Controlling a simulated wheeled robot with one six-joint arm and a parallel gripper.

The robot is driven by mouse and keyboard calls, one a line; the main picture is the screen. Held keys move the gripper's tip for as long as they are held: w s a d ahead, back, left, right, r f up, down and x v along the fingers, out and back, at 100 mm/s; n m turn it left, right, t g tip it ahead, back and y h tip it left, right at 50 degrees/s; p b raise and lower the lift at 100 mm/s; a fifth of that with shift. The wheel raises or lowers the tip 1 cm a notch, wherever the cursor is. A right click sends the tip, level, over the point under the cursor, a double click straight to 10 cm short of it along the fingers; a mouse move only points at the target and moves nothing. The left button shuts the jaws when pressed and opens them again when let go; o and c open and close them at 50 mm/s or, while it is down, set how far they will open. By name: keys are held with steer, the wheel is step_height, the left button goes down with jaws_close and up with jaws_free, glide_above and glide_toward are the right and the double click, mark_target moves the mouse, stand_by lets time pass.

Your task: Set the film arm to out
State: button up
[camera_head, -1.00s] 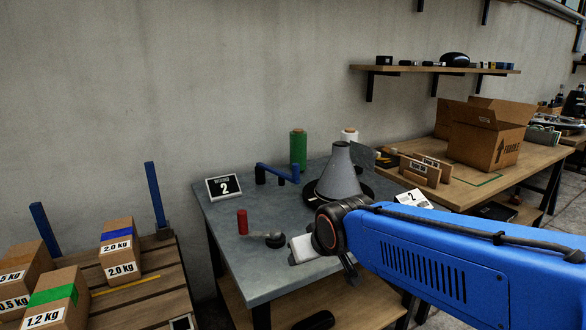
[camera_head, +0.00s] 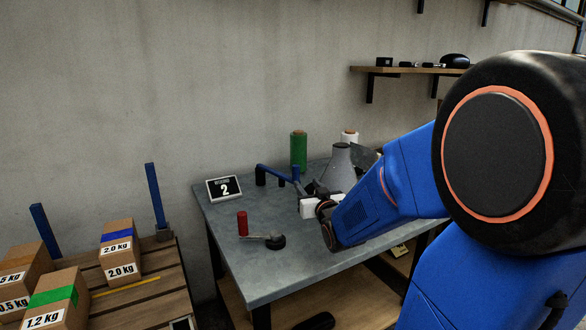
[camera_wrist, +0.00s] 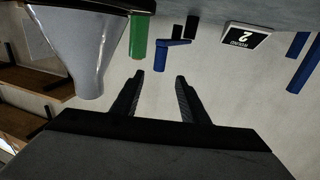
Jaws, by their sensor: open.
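A blue cranked arm (camera_head: 276,171), which looks like the film arm, stands on the grey workbench (camera_head: 225,262). It runs from a dark post at its left to a blue upright end at its right. In the wrist view, which is upside down, the blue arm (camera_wrist: 170,52) appears just beyond the fingertips. My gripper (camera_wrist: 160,74) is open and empty, pointing at the arm without visible contact. In the head view my gripper (camera_head: 309,192) is just right of the arm's right end, partly hidden by my own wrist.
A green roll (camera_head: 298,150) stands behind the arm and a grey cone (camera_head: 341,158) to its right. A number 2 sign (camera_head: 224,188) is at left. A red-handled crank (camera_head: 242,222) stands at the front left. The bench middle is fairly clear.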

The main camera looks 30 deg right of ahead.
steer(key=x, duration=1.7)
steer(key=shift+w, duration=0.15)
steer(key=shift+c, duration=0.2)
jaws_close()
